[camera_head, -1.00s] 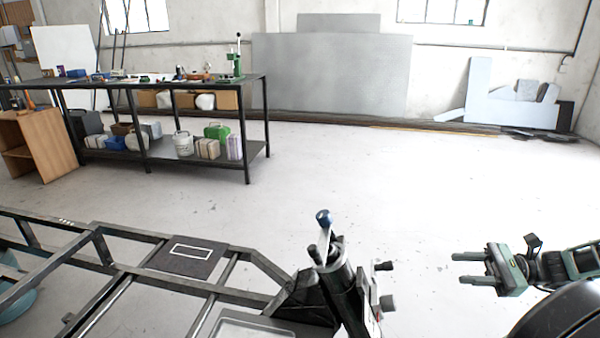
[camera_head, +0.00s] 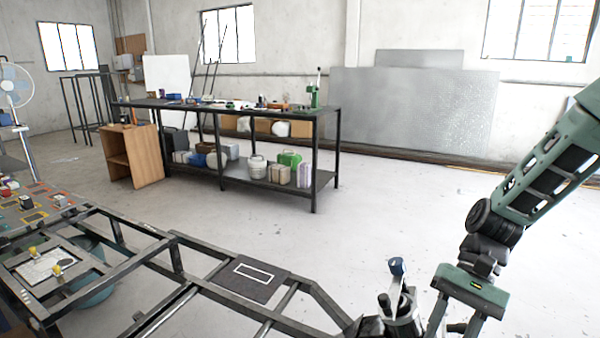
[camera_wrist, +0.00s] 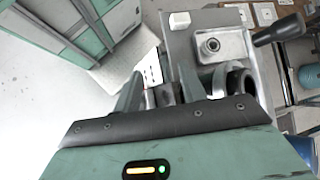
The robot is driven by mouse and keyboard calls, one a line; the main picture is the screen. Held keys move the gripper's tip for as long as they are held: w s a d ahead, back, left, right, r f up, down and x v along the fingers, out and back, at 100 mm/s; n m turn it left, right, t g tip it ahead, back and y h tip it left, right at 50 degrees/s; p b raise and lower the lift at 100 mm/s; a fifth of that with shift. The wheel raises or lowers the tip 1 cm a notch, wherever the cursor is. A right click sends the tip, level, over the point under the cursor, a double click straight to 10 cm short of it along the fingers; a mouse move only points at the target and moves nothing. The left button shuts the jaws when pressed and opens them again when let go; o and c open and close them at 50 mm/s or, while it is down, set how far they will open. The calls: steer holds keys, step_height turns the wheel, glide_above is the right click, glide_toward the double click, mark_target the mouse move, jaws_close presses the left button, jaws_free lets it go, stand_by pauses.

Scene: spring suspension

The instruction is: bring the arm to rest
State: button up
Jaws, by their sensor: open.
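My gripper (camera_head: 456,318) is at the lower right of the head view, pointing down, with its two fingers apart. My green arm rises from it to the right edge. Left of the gripper is a dark upright fixture (camera_head: 402,318) with a blue knob (camera_head: 397,266) on top; its lower part is cut off by the picture's edge. In the wrist view, the open fingers of my gripper (camera_wrist: 160,88) show with no object seen held between them. Grey metal hardware with a black handle (camera_wrist: 278,30) lies beyond and to the right; I cannot tell whether the fingers touch anything.
A dark metal frame (camera_head: 210,262) runs across the foreground, bearing a dark plate with a white rectangle (camera_head: 254,275). A panel with coloured parts (camera_head: 38,205) is at the left. A workbench (camera_head: 240,111) and a wooden cabinet (camera_head: 131,157) stand behind. Open floor (camera_head: 410,205) lies beyond the frame.

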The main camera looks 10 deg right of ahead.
steer(key=s+a+r+n+t+h, duration=0.2)
steer(key=s+a+r+n+h, duration=0.1)
steer(key=a, duration=0.5)
steer(key=s+a+r+n+t+h, duration=0.3)
steer(key=s+a+r+n, duration=0.3)
steer(key=n, duration=0.4)
steer(key=shift+s+a+n+p, duration=0.3)
steer(key=shift+s+a+p, duration=0.15)
steer(key=shift+s+a, duration=0.6)
steer(key=shift+s+d, duration=0.15)
steer(key=shift+d, duration=0.05)
